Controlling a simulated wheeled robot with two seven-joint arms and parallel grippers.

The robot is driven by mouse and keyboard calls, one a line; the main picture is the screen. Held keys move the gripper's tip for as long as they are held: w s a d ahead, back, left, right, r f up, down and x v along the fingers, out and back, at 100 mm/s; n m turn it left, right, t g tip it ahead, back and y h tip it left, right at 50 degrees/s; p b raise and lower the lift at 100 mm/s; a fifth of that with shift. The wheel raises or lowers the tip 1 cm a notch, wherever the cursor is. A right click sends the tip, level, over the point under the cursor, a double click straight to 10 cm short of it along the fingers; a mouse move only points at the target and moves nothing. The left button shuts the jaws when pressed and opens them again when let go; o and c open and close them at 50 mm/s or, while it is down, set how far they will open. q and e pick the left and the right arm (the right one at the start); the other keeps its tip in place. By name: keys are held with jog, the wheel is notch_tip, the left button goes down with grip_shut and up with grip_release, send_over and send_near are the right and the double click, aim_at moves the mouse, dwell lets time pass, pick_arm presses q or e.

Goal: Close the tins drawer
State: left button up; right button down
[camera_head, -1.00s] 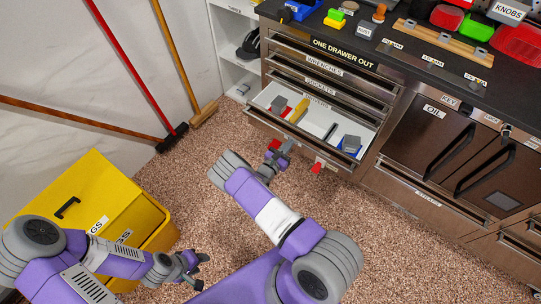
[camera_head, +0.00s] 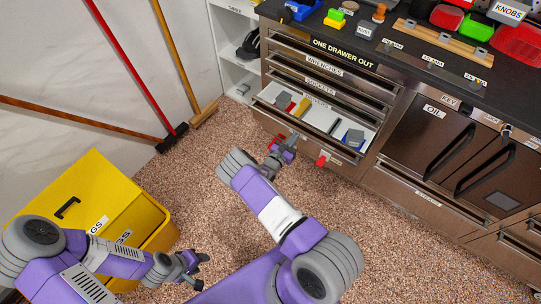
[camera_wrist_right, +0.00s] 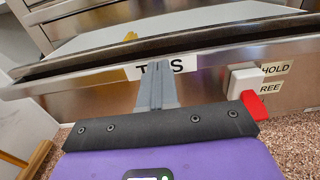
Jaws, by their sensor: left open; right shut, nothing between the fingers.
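The tins drawer (camera_head: 305,133) is the pulled-out drawer of the steel chest in the head view, still partly open. It holds a grey-and-red item (camera_head: 284,101), a yellow item (camera_head: 302,107) and a grey-and-blue item (camera_head: 353,138). My right gripper (camera_head: 288,141) is shut and empty at the drawer's front. In the right wrist view its fingertips (camera_wrist_right: 158,68) overlap the middle of the tins label (camera_wrist_right: 190,66), hiding some letters; they look in contact with the front. A white latch with a red lever (camera_wrist_right: 254,105) sits beside HOLD and FREE labels. My left gripper (camera_head: 193,270) is open, far from the drawer.
Closed wrenches and sockets drawers (camera_head: 325,68) lie above. The oil cabinet (camera_head: 430,135) stands to the right. A yellow bin (camera_head: 90,205) is at lower left, and brooms (camera_head: 175,60) lean on the wall. The floor (camera_head: 400,240) before the chest is clear.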

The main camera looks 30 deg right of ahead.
aim_at(299, 132)
jog(key=shift+x, duration=2.05)
jog(key=shift+x, duration=3.05)
jog(key=shift+d+r, duration=0.1)
jog(key=p+v, duration=0.4)
jog(key=shift+s+a+p, duration=0.1)
jog(key=shift+a+p, duration=0.25)
jog(key=shift+p, duration=0.05)
jog(key=shift+s+a, duration=0.3)
jog(key=shift+a, duration=0.3)
